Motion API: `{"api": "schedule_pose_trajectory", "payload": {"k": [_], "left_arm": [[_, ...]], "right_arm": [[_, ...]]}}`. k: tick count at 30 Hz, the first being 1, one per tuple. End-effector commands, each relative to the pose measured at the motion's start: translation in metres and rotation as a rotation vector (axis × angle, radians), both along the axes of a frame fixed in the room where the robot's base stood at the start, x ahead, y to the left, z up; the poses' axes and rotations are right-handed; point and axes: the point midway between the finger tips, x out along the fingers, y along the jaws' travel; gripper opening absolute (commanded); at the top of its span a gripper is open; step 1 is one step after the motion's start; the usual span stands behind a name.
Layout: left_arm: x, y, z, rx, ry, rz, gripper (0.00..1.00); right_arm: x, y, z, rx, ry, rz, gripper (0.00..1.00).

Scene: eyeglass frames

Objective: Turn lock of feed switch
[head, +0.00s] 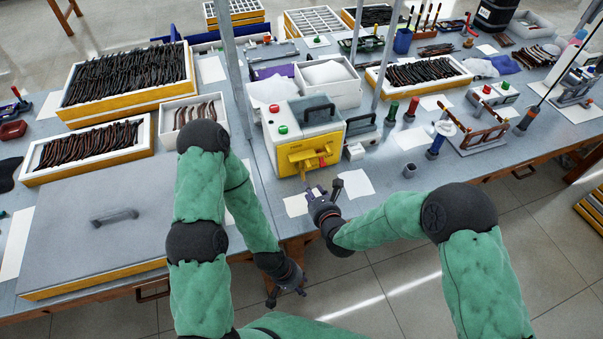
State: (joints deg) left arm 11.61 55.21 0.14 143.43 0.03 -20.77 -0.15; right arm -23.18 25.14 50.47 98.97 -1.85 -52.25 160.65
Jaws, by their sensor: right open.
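My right gripper (324,189) is open and empty just in front of the machine, over the table's front edge, apart from the buttons. My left gripper (287,293) hangs low in front of the table, over the floor; its jaws are too small to judge.
White paper sheets (355,184) lie before the machine. Trays of dark frames (88,150) fill the left. Metal posts (236,75) rise beside the machine.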

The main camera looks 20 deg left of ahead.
Motion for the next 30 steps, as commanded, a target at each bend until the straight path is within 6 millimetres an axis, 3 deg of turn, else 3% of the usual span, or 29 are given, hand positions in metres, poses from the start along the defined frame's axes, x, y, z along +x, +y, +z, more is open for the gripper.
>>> {"api": "schedule_pose_trajectory", "payload": {"k": [18,30], "left_arm": [[0.0,0.0,-0.022,0.0,0.0,0.0,0.4],[0.0,0.0,-0.024,0.0,0.0,0.0,0.4]], "right_arm": [[0.069,0.047,-0.037,-0.002,0.001,0.001,0.41],[0.079,0.053,-0.041,-0.002,0.001,0.0,0.41]]}}
